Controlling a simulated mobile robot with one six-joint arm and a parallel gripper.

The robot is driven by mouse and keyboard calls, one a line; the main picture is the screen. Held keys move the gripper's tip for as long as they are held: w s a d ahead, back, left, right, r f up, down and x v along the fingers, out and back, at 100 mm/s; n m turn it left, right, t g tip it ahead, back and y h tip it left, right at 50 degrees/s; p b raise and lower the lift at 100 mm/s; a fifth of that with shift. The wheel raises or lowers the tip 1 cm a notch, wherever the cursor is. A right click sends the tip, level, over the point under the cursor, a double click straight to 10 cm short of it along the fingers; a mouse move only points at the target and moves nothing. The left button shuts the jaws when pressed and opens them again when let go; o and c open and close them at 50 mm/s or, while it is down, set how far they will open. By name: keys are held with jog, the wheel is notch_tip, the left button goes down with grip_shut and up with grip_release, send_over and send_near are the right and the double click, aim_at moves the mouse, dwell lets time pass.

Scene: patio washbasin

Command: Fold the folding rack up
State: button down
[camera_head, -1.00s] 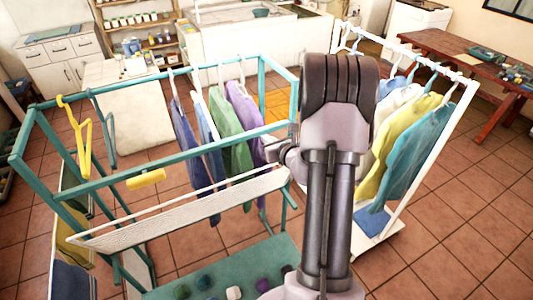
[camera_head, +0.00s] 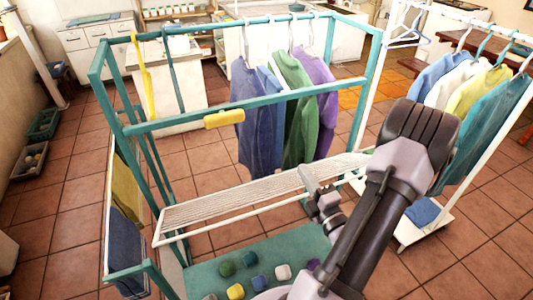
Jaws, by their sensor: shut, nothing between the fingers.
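The folding rack (camera_head: 235,202) is a long white mesh panel with a white rod along its front edge. It reaches out across the inside of a teal frame (camera_head: 245,108), below the front rail. I cannot tell its exact tilt. My gripper (camera_head: 308,177) is shut and empty at the right part of the rack, near its front edge. I cannot tell whether it touches the panel.
Several shirts (camera_head: 298,95) hang at the frame's back right. Colored blocks (camera_head: 236,291) lie on the teal lower shelf (camera_head: 210,274). A white clothes rack (camera_head: 418,226) stands close on the right.

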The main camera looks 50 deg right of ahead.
jog(key=x, duration=1.2)
jog(key=shift+s, duration=0.1)
dwell(0.9)
